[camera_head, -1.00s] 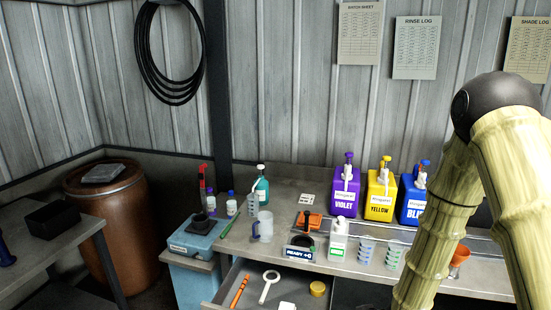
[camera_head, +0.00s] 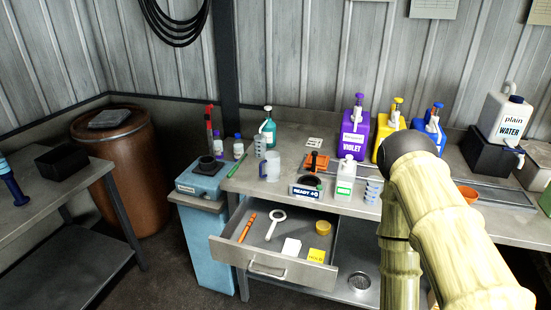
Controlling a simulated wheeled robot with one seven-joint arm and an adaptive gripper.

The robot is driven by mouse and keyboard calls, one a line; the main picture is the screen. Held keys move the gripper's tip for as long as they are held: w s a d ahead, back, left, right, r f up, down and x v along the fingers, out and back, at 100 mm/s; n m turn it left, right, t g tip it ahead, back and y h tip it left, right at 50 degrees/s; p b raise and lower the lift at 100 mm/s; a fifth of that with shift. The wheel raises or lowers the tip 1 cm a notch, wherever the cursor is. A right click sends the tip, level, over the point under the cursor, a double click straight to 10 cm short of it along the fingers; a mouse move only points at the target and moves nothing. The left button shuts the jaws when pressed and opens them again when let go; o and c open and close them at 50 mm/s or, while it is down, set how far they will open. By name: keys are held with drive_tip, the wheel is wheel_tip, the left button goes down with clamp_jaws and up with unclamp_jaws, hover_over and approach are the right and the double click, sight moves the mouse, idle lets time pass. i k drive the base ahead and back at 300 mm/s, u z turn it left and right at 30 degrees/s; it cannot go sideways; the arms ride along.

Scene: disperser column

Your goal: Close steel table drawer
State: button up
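The steel table drawer (camera_head: 300,268) is pulled open under the front edge of the steel table (camera_head: 235,186), at the table's left part. Its bar handle (camera_head: 267,272) is on the front panel, toward the left. Inside lie an orange marker (camera_head: 246,227), a white ring-headed tool (camera_head: 274,225), a white card (camera_head: 291,247), a yellow note (camera_head: 319,255) and a round yellow item (camera_head: 323,228). My bamboo-textured arm shows at the right, in front of the table. My gripper is outside the view.
On the tabletop stand violet (camera_head: 355,135), yellow and blue pump containers, a water jug (camera_head: 503,118) and several bottles and cups. A blue cabinet (camera_head: 205,245) stands left of the drawer. A rusty barrel (camera_head: 125,165) and another table (camera_head: 60,230) are further left.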

sight(256, 255)
drive_tip(key=z, duration=1.85)
drive_tip(key=k, duration=0.8)
drive_tip(key=u, duration=1.3)
